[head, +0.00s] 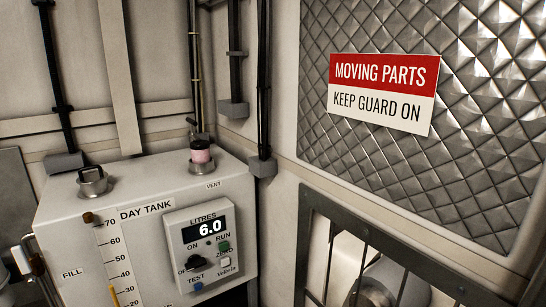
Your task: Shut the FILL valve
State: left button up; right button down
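The day tank (150,190) is a pale box at the lower left, with "DAY TANK" lettering. The word FILL (72,272) is on its front face at the lower left. Left of that word, partly cut off by the picture's left edge, is a small pale and brown fitting (22,262). It may be the FILL valve, but its handle position cannot be told. Neither of my grippers is clearly in view.
A level scale (113,260) runs down the tank front. A control panel (199,245) reads 6.0 litres. A cap (92,180) and a pink-topped vent (201,155) stand on top. A "MOVING PARTS" sign (381,92) hangs on quilted metal above a dark guard frame (400,250).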

aim_at(18, 253)
jog(key=u, duration=1.5)
